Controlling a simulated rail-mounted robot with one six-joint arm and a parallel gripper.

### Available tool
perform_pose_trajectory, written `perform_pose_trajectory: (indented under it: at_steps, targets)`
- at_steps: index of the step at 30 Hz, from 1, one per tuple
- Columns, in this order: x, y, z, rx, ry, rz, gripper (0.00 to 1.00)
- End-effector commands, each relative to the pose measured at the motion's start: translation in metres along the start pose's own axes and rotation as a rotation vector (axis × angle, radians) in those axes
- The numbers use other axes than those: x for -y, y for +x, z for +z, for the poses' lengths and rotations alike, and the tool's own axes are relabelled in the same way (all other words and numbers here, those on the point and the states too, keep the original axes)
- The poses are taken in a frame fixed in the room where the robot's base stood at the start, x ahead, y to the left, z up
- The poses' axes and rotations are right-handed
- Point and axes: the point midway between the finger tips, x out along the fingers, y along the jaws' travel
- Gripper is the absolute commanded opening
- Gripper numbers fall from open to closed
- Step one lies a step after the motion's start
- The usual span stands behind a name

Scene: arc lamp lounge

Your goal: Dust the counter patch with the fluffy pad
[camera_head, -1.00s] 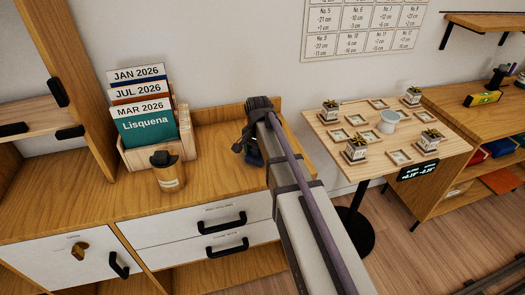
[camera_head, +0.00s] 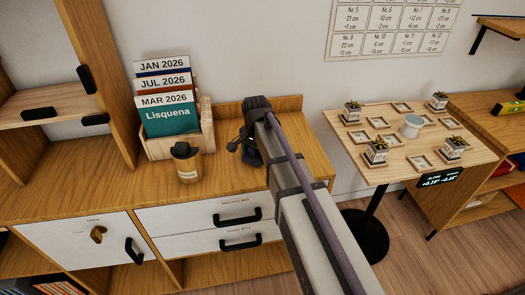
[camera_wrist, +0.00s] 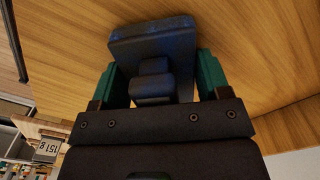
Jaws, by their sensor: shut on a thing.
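My gripper (camera_wrist: 160,88) is shut on a dark navy and black block-like pad (camera_wrist: 155,38), with its green fingers on either side of it. In the wrist view the pad's wide face is against or close to the wooden counter (camera_wrist: 240,45); I cannot tell if they touch. In the head view my arm hides most of the gripper, and a dark part of the gripper or pad (camera_head: 250,152) shows over the right part of the counter (camera_head: 222,145). No separate dust patch can be made out.
A wooden file box (camera_head: 205,130) with dated folders and a brown lidded jar (camera_head: 187,163) stand left on the counter. A small table (camera_head: 385,140) with potted plants and a white cup stands to the right. Counter between jar and arm is clear.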

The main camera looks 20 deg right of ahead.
Motion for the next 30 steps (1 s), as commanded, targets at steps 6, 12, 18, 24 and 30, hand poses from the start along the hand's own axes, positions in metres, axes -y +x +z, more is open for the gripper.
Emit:
perform_pose_trajectory:
  at_steps: [6, 12, 18, 24, 30]
  targets:
    - [0.008, 0.002, -0.009, 0.000, 0.001, 0.000, 0.48]
    - [0.014, 0.003, -0.016, -0.001, 0.000, 0.000, 0.48]
    - [0.007, 0.002, -0.023, -0.001, 0.002, 0.000, 0.48]
    - [-0.009, 0.001, -0.038, -0.001, 0.002, 0.001, 0.48]
    - [-0.013, 0.001, -0.042, -0.001, 0.001, 0.001, 0.48]
